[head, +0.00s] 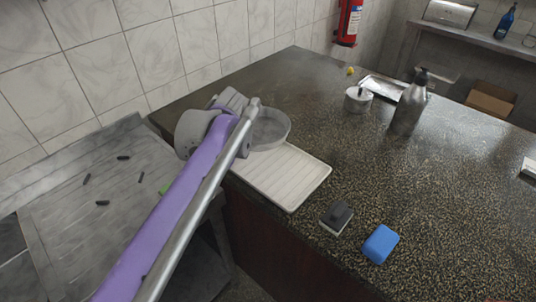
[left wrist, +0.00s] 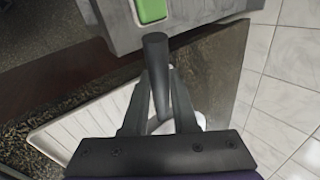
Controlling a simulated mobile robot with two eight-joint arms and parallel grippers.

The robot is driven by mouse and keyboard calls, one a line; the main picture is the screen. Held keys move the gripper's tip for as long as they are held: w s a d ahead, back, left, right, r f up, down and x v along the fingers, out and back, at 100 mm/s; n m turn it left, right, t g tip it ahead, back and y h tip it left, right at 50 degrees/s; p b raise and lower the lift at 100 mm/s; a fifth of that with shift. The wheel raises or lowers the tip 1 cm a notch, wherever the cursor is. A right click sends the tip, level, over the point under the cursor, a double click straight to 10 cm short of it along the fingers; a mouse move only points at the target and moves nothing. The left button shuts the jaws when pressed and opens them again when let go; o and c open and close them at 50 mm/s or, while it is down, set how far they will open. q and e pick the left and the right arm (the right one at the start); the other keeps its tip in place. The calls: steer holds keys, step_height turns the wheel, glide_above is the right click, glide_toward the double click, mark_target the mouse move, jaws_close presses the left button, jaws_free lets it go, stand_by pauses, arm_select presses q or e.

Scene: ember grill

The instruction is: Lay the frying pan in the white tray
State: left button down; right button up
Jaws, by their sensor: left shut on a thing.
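The frying pan (head: 271,127) is a round grey pan seen in the head view beside my left wrist. It overlaps the far end of the white tray (head: 290,182), a ribbed rectangular tray at the counter's left edge. I cannot tell whether the pan touches the tray. In the left wrist view my left gripper (left wrist: 158,85) is shut on the pan's dark round handle (left wrist: 155,50). The tray (left wrist: 62,137) also shows there at lower left. In the head view my arm hides the fingers and handle. My right gripper is not in view.
A dark sponge-like block (head: 337,217) and a blue block (head: 380,244) lie near the tray's front right. A pump bottle (head: 409,103) and a small pot (head: 358,99) stand farther back. A grey grill surface (head: 75,235) with dark bits is at left.

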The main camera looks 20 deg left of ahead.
arm_select(q)
step_height(320, 180, down, 10)
steer(key=shift+s+r+b, duration=0.2)
steer(key=shift+b, duration=0.15)
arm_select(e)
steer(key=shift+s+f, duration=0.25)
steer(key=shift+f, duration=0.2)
arm_select(q)
steer(key=c, duration=0.7)
jaws_free()
steer(key=v, duration=1.2)
steer(key=s+d+f+n+t+h, duration=0.1)
steer(key=s+d+f+n+h, duration=0.2)
steer(key=s+f, duration=0.5)
steer(key=s+d+f+n+h, duration=0.2)
steer(key=s+d+f, duration=0.3)
steer(key=s+f, duration=0.4)
steer(key=shift+s+f+n+t+h+p, duration=0.2)
steer(key=shift+f+n+t+h+p, duration=0.2)
steer(key=shift+f+p, duration=0.05)
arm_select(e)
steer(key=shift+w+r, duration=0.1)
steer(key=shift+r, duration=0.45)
arm_select(q)
steer(key=shift+d, duration=0.1)
